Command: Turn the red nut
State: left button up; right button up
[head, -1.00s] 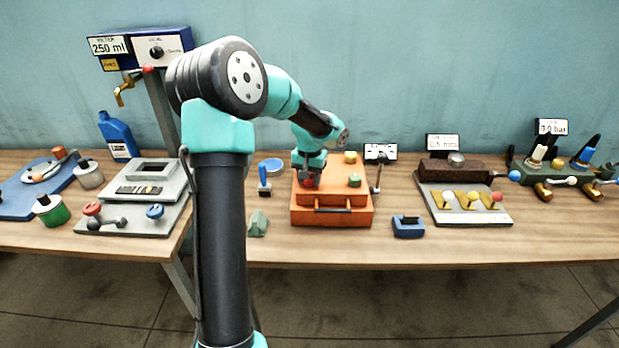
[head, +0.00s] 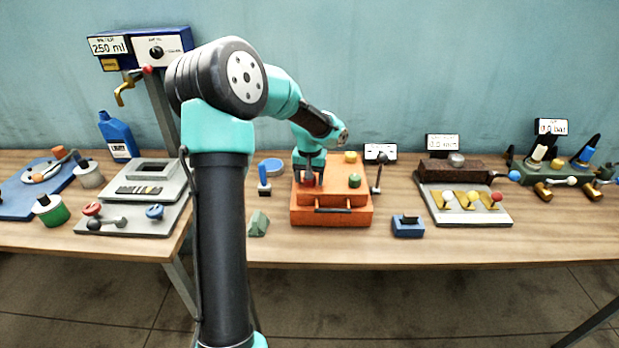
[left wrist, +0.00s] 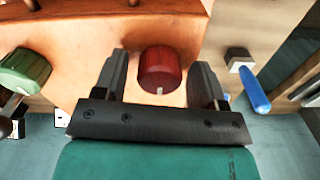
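The red nut (left wrist: 160,68) stands on the orange box (head: 331,216) and shows whole in the left wrist view. My left gripper (head: 308,181) is over the left part of the box. In the left wrist view its two fingers stand on either side of the nut, open, with a gap on each side. In the head view the fingers and arm mostly hide the nut. My right gripper is not in view.
A green nut (head: 354,181) and a yellow nut (head: 350,157) sit on the same box. A blue-handled tool (head: 263,174) stands left of the box, and a lever post (head: 377,177) stands right of it. A blue block (head: 408,228) lies front right.

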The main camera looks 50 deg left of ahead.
pick_arm(q)
jog(key=shift+o, duration=0.2)
jog(key=shift+r, duration=0.1)
notch_tip(320, 180, up, 17)
jog(key=shift+r, duration=0.15)
dwell(0.5)
dwell(0.3)
